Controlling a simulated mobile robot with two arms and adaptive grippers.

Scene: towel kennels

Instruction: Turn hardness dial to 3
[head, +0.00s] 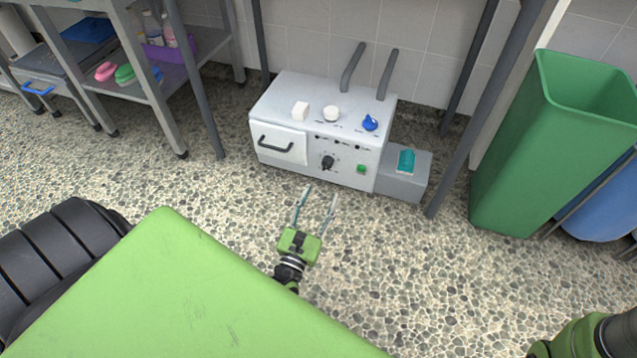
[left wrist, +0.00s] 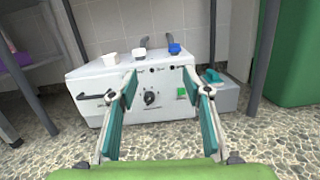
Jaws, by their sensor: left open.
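The hardness dial appears to be the black knob (head: 328,162) on the front of a white machine (head: 275,102) on the floor by the wall. Tick marks ring the knob, but their numbers are too small to read. The knob also shows in the left wrist view (left wrist: 151,98), between my fingers and beyond them. My left gripper (head: 317,192) is open and empty. It is in front of the machine, apart from the knob, with its fingers pointing at the front panel. My right gripper is out of view; only part of my right arm shows at the lower right.
A green button (head: 361,169) is right of the knob, and a drawer handle (head: 275,144) is left. A green bin (head: 540,150) stands right. The floor in front is clear.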

